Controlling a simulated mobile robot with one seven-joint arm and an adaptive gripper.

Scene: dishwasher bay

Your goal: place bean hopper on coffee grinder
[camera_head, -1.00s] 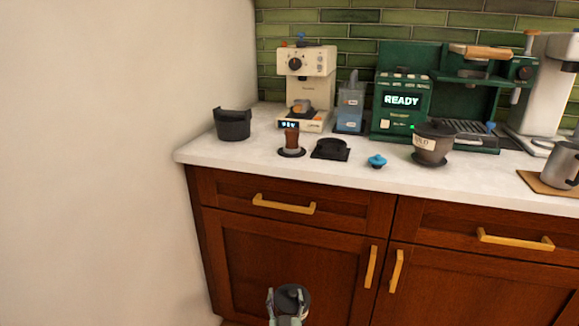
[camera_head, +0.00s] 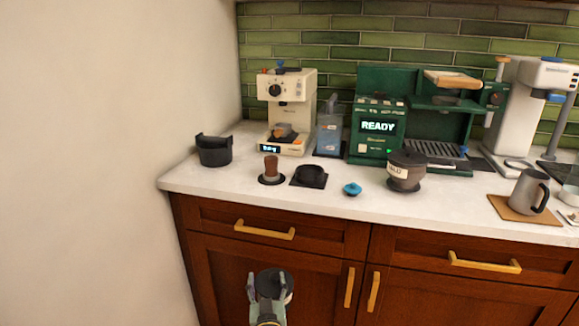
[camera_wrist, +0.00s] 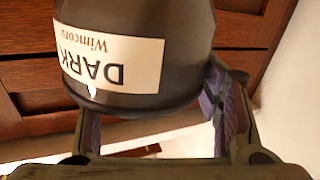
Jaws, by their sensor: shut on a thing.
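My gripper (camera_head: 267,288) is shut on a dark bean hopper (camera_head: 274,279), low in front of the wooden cabinet doors. In the wrist view the hopper (camera_wrist: 195,85) sits between the fingers, with a pale label reading "DARK" upside down. The far end of the hopper is cut off there. A cream machine with a round dial and a small lit display (camera_head: 290,95), apparently the coffee grinder, stands at the back left of the counter. The held hopper is well apart from it and below counter level.
On the white counter (camera_head: 225,181) stand a black bin (camera_head: 214,151), a brown-handled tamper (camera_head: 270,168), a black holder (camera_head: 310,175) and a blue knob (camera_head: 352,189). A green machine reading "READY" (camera_head: 378,127) stands behind. A mug (camera_head: 525,190) is at right. A wall borders the left.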

